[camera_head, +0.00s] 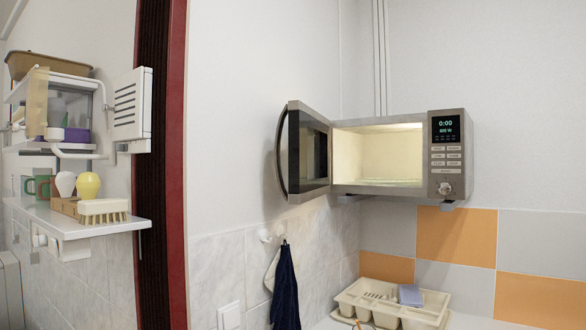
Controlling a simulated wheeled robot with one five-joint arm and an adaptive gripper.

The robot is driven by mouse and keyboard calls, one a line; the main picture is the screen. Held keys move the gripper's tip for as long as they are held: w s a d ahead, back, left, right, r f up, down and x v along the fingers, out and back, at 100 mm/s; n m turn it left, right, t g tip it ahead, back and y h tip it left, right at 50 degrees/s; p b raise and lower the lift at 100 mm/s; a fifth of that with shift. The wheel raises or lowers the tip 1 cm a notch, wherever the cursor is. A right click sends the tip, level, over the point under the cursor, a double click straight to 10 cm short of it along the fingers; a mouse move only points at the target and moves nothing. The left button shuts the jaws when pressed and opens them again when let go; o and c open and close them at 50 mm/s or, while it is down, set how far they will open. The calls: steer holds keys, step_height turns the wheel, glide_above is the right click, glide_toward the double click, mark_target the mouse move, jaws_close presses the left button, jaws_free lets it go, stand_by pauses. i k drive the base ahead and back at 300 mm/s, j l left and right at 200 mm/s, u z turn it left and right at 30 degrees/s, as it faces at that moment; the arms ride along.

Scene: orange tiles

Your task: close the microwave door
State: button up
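The microwave (440,160) is mounted on the wall at the right of the head view, above the tiles. Its door (308,152) is swung wide open to the left, with the dark window and the curved handle (281,150) at its outer edge. The lit, cream-coloured cavity (385,155) looks empty apart from what seems to be a plate or rack low inside. The display reads 0:00. My gripper is not in view.
A cream dish rack (385,312) with a blue item stands on the counter below the microwave. A dark towel (285,290) hangs from wall hooks. A white shelf (75,220) with a brush, bulb-shaped objects and mugs stands at left, beside a dark red door frame (174,150).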

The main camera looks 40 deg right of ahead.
mark_target(309, 151)
steer(key=i+j+z, duration=0.1)
steer(key=i+z, duration=0.15)
steer(key=z, duration=0.2)
steer(key=i+j+z, duration=0.2)
steer(key=z, duration=0.25)
steer(key=i+j+z, duration=0.15)
steer(key=j+z, duration=0.25)
steer(key=i+j+z, duration=0.15)
steer(key=z, duration=0.3)
steer(key=j+z, duration=0.45)
steer(key=i+l, duration=0.05)
